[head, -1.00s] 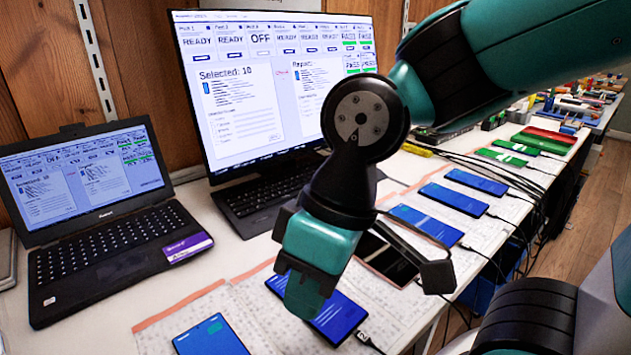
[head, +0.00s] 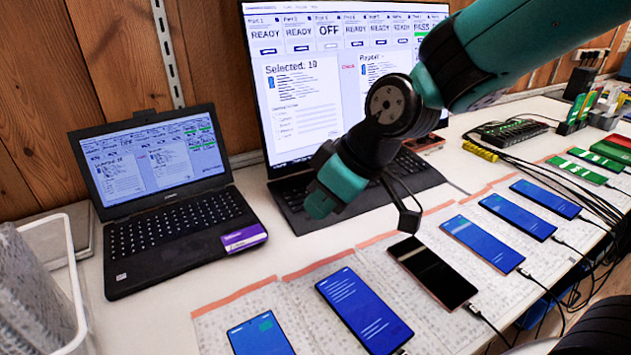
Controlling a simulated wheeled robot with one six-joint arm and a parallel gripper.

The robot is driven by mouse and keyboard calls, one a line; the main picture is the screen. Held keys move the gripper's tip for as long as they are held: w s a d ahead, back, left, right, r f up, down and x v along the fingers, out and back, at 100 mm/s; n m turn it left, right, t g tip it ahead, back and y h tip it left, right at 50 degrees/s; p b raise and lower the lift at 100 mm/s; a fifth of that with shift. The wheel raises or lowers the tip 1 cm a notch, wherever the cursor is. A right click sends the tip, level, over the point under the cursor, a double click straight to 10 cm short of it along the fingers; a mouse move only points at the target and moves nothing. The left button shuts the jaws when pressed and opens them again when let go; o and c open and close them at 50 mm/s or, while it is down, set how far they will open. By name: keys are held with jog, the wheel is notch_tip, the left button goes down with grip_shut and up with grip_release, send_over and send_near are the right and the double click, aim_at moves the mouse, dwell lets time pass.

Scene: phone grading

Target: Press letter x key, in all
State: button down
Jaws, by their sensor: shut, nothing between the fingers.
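My gripper (head: 320,204) hangs over the near left part of the dark keyboard (head: 408,163) under the large screen (head: 345,75). The letter x key cannot be picked out. The open laptop (head: 150,215) at the left has a second black keyboard (head: 170,235), fully in view and apart from my gripper; its letters are too small to read. The large screen and the laptop screen (head: 152,160) show similar pages; the large one reads "Selected: 10".
A row of phones with blue screens (head: 362,310) and one with a dark screen (head: 432,272) lies on printed sheets along the near edge. Cables (head: 545,290) run off the right. A white wire basket (head: 72,270) stands at the left.

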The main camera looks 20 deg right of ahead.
jog(key=w+d+f+n+t+p, duration=0.1)
jog(key=w+d+n+t+p, duration=0.1)
jog(key=w, duration=0.8)
jog(key=w+d+f+n+t+h+p, duration=0.1)
jog(key=w+d+t+p, duration=0.3)
jog(key=w, duration=0.5)
jog(key=shift+w+f+n+h+p, duration=0.3)
jog(key=shift+w+n+p, duration=0.15)
jog(key=shift+n, duration=0.25)
jog(key=f+b, duration=0.1)
jog(key=f, duration=0.1)
jog(key=f+b, duration=0.2)
jog(key=f, duration=0.1)
jog(key=f+b, duration=0.1)
jog(key=f, duration=0.1)
jog(key=shift+w+a+f+b, duration=0.15)
jog(key=shift+w+f+b, duration=0.1)
jog(key=shift+w+b, duration=0.15)
jog(key=shift+f+b, duration=0.5)
jog(key=shift+f, duration=0.1)
jog(key=shift+f+b, duration=0.4)
jog(key=shift+b, duration=0.1)
